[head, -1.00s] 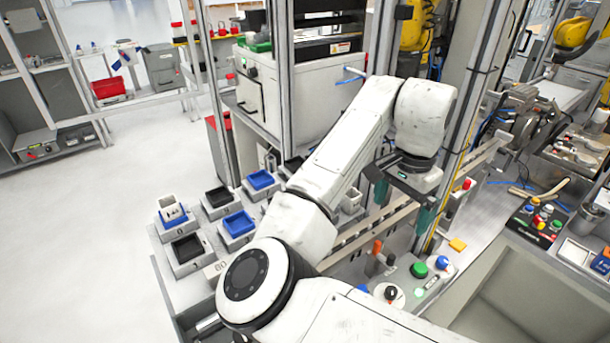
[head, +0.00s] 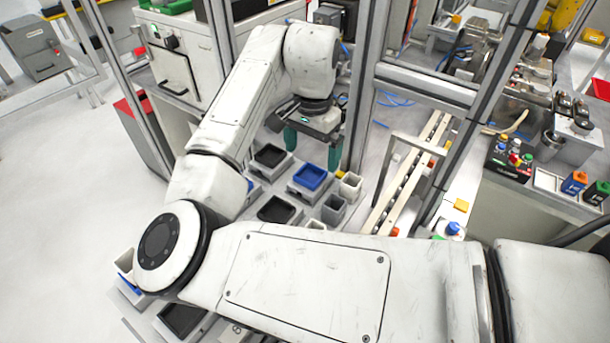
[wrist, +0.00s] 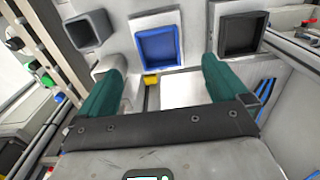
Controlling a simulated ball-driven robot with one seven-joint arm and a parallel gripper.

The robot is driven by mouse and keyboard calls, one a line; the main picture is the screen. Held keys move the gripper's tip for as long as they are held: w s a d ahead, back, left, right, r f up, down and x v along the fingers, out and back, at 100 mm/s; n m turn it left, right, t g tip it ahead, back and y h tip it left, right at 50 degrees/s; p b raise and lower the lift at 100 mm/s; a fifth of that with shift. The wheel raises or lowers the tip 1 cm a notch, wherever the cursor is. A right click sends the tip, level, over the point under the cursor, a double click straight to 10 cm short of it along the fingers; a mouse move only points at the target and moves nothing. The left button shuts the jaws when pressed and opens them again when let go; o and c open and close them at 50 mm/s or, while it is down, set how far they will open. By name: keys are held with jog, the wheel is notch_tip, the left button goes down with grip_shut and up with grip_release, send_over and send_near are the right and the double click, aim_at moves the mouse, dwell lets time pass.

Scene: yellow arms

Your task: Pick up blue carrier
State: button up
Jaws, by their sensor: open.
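A blue carrier (head: 310,177), a shallow rectangular tray, sits on a light grey holder among the other carriers. It also shows at the top centre of the wrist view (wrist: 158,47), ahead of the space between my fingers. My gripper (head: 313,150) has two teal fingers pointing down, above and slightly behind the blue carrier in the head view. In the wrist view my gripper (wrist: 163,70) is open with nothing between its fingers. Another blue carrier (head: 128,286) is partly visible at lower left, with a pale cup on it and my arm over part of it.
Black carriers (head: 270,155) (head: 277,210) sit on neighbouring holders; one is right of the blue carrier in the wrist view (wrist: 240,34). Two small cups (head: 350,186) (head: 333,209) stand close by.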

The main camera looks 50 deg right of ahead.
aim_at(310, 179)
notch_tip(310, 179, down, 2)
jog(key=shift+w+f, duration=0.1)
jog(key=shift+a+f+p, duration=0.2)
jog(key=shift+f+p, duration=0.7)
jog(key=shift+f, duration=2.05)
jog(key=shift+c, duration=0.4)
jog(key=shift+r, duration=0.1)
jog(key=c, duration=1.2)
